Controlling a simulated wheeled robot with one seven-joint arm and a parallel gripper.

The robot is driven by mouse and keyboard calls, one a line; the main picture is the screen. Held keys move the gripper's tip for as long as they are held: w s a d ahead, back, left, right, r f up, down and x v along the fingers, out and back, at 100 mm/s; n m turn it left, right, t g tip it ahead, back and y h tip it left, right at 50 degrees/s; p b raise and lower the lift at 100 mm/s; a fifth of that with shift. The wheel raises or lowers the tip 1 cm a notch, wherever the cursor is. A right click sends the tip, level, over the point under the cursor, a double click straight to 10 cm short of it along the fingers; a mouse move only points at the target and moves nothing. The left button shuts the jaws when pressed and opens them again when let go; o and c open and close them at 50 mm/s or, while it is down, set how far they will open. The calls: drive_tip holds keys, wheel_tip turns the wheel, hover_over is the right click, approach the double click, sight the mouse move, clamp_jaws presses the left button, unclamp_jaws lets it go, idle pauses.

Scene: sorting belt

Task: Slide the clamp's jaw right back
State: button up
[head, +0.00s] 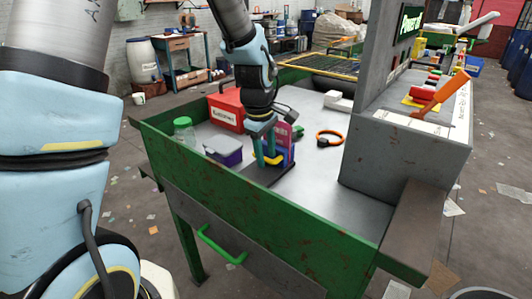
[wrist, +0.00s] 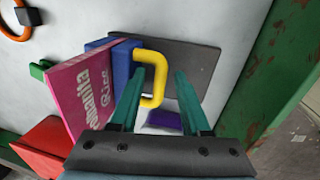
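The clamp has a blue jaw (head: 289,157) with a yellow U-shaped handle (head: 268,161), on a dark base plate (head: 276,178). In the wrist view, the blue jaw (wrist: 122,64) stands beside a pink rice box (wrist: 92,88), and the yellow handle (wrist: 157,72) sticks out from it toward my fingers. My gripper (wrist: 160,72) is open, its teal fingers apart with part of the handle between them. I cannot tell whether either finger touches it. Bare dark plate (wrist: 195,62) shows beyond the handle. In the head view, my gripper (head: 266,155) is down at the clamp.
On the metal tabletop stand a red box (head: 226,109), a green-lidded jar (head: 184,132) and a purple tub (head: 224,151) left of the clamp. An orange ring (head: 329,138) lies to the right. A green rusty rim (head: 270,207) edges the table in front.

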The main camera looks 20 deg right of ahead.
clamp_jaws()
idle(1.2)
